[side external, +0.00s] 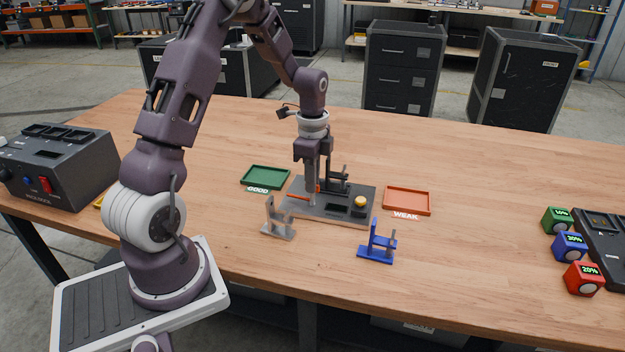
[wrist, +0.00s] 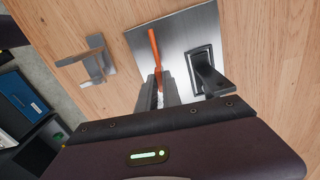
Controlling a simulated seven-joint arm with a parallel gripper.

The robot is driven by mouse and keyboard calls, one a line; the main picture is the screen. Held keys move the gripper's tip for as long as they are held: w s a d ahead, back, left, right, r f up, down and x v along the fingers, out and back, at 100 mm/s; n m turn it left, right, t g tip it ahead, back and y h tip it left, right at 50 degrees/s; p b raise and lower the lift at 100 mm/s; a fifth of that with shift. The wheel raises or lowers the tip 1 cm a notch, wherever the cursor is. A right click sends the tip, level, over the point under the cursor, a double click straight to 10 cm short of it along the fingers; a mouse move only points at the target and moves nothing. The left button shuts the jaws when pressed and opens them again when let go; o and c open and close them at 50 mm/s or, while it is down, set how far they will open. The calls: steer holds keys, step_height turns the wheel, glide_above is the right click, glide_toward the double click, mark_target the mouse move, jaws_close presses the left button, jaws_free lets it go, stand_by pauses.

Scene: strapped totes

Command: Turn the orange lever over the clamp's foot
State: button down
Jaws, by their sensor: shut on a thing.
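The orange lever (side external: 296,197) is on the left part of the grey metal base plate (side external: 300,213). It also shows in the wrist view (wrist: 154,48), with its long arm running toward the top of the picture. My gripper (side external: 313,199) points down over the plate. In the wrist view my gripper (wrist: 158,97) is shut on the orange lever, near the lower end of its visible part. A dark upright fixture (side external: 339,178) stands behind my gripper on the plate. The clamp's foot is hidden behind my fingers.
A yellow button (side external: 361,202) sits on the plate's right. A grey stand (side external: 278,220) and a blue stand (side external: 377,246) are in front of it. The green GOOD tray (side external: 265,178) lies left, the orange WEAK tray (side external: 407,201) right.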

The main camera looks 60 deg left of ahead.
steer(key=m, duration=0.4)
steer(key=shift+w+r, duration=0.1)
steer(key=m, duration=0.4)
steer(key=shift+m, duration=0.4)
steer(key=m, duration=0.4)
steer(key=shift+m, duration=2)
steer(key=c, duration=1.5)
jaws_free()
step_height(320, 180, up, 7)
